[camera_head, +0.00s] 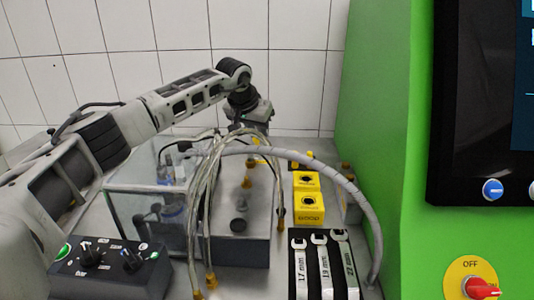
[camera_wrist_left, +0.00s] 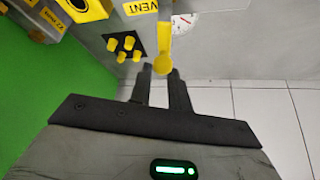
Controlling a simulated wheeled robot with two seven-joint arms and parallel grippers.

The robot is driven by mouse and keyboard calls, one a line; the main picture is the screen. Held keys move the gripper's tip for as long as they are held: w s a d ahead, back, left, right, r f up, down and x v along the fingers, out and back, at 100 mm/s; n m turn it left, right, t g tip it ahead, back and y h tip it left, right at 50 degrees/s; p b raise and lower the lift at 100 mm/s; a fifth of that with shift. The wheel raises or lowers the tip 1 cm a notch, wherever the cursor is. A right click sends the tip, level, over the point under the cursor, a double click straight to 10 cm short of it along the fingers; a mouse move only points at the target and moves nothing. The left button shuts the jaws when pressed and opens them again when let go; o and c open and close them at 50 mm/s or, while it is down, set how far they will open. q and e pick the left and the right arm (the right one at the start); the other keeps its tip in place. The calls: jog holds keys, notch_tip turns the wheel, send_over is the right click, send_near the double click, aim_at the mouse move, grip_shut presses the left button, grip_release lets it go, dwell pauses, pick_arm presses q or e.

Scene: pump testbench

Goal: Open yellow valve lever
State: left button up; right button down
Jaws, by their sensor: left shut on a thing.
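In the head view my left arm reaches in from the left, and my left gripper (camera_head: 250,122) is low behind the hoses at the back of the bench. The lever is hard to make out there. My right gripper is in neither view.
Hoses (camera_head: 205,185) arch over the grey block (camera_head: 240,248) in front of my gripper. Yellow boxes (camera_head: 308,207) and labelled wrenches (camera_head: 323,265) lie to the right, beside a green cabinet (camera_head: 390,130). A clear tank (camera_head: 145,190) and a control box (camera_head: 110,265) stand left.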

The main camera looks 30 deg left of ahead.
pick_arm(q)
jog(key=shift+s+a+f, duration=0.2)
jog(key=shift+a, duration=0.05)
jog(key=shift+f, duration=0.1)
jog(key=shift+o, duration=0.2)
jog(key=shift+s+a+f, duration=0.25)
jog(key=shift+s+a, duration=0.05)
jog(key=shift+s, duration=0.15)
jog(key=o, duration=1.3)
jog(key=shift+w+a+r, duration=0.1)
jog(key=shift+r, duration=0.1)
jog(key=shift+r, duration=0.1)
notch_tip(320, 180, up, 6)
jog(key=shift+f+p, duration=0.1)
jog(key=shift+p, duration=0.9)
